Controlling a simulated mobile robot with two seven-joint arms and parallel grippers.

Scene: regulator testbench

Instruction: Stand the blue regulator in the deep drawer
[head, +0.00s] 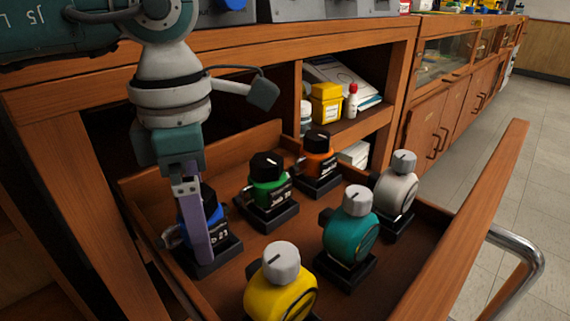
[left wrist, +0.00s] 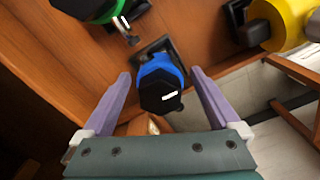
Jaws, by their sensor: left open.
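The blue regulator (head: 214,226) stands upright on a dark square base in the pulled-out drawer (head: 420,248), at its left side. My left gripper (head: 197,262) points down over it, and a finger hides much of its body in the head view. In the left wrist view the blue regulator (left wrist: 160,82) with its black knob lies between the two open purple fingers (left wrist: 165,86), with gaps on both sides. My right gripper is in neither view.
Green (head: 269,188), orange (head: 319,160), white (head: 396,190), teal (head: 350,232) and yellow (head: 280,288) regulators stand in the same drawer. The drawer has a metal handle (head: 530,262) at the right.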

